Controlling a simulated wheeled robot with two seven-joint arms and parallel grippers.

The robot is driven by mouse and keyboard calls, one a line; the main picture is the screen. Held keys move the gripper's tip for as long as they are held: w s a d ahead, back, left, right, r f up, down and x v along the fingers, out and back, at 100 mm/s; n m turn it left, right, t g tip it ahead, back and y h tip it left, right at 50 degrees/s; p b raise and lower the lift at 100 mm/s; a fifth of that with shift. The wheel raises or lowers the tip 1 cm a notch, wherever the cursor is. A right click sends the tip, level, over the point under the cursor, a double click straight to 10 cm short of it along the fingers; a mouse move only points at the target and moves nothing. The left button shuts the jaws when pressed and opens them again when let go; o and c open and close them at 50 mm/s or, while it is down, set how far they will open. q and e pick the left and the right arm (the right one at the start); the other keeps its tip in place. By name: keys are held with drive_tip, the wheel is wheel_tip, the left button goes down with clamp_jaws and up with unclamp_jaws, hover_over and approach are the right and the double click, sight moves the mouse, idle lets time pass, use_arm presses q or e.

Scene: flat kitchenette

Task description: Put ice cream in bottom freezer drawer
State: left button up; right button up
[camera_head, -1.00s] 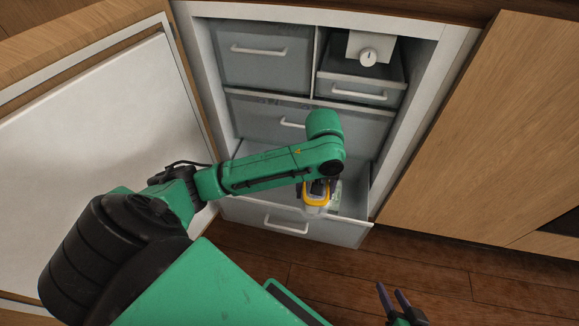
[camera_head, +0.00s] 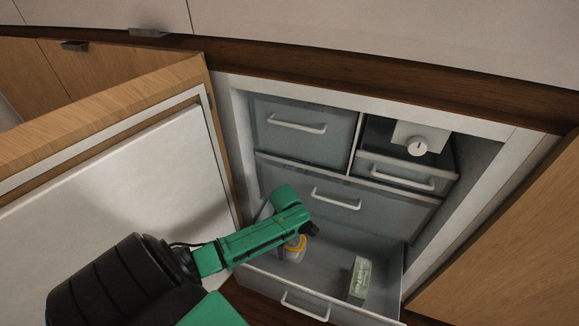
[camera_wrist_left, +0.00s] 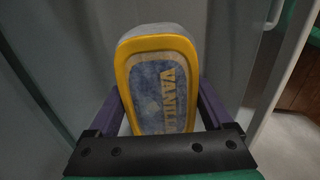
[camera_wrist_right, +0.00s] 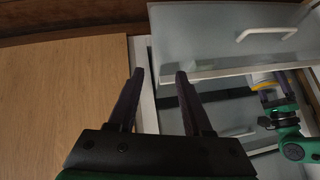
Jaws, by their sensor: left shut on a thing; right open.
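The ice cream is a white tub with a yellow rim and "VANILL" lettering (camera_wrist_left: 160,90), partly hidden behind my arm in the head view (camera_head: 295,252). My left gripper (camera_wrist_left: 162,103) is shut on it, one finger on each side. It holds the tub in or just over the left part of the open bottom freezer drawer (camera_head: 262,280); I cannot tell whether the tub touches the drawer floor. My right gripper (camera_wrist_right: 160,76) is open and empty, outside the drawer. It is out of the head view.
A green-and-white package (camera_head: 358,280) stands in the drawer's right part. Closed drawers (camera_head: 330,193) and a box with a dial (camera_head: 418,147) are above. The open freezer door (camera_head: 120,190) is at left, a wooden panel (camera_head: 500,255) at right. Bare drawer floor lies between tub and package.

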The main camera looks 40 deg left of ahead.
sight(287, 252)
use_arm(q)
wheel_tip(287, 252, down, 7)
drive_tip(key=b, duration=0.3)
drive_tip(key=shift+f+b, duration=0.2)
drive_tip(key=shift+b, duration=0.15)
wheel_tip(287, 252, down, 5)
drive_tip(key=b, duration=0.3)
use_arm(e)
drive_tip(key=a+f+m+t+y, duration=0.1)
drive_tip(key=a+f+t+y, duration=0.1)
drive_tip(key=a+f+t, duration=0.4)
use_arm(q)
drive_tip(key=shift+r, duration=0.2)
drive_tip(key=o, duration=1.4)
drive_tip(key=shift+f, duration=0.15)
wheel_tip(287, 252, up, 7)
drive_tip(key=p, duration=0.4)
drive_tip(key=shift+f+p, duration=0.1)
drive_tip(key=shift+p, duration=0.2)
wheel_tip(287, 252, up, 5)
drive_tip(key=shift+f+p, duration=0.15)
drive_tip(key=shift+p, duration=1.1)
drive_tip(key=shift+r, duration=0.4)
use_arm(e)
drive_tip(key=d+r+g+h, duration=0.1)
drive_tip(key=d+r+g, duration=0.4)
drive_tip(key=r, duration=0.1)
drive_tip(key=shift+w+d+n+g+h, duration=0.15)
drive_tip(key=shift+d+n+g+h, duration=0.15)
drive_tip(key=shift+n+h, duration=0.1)
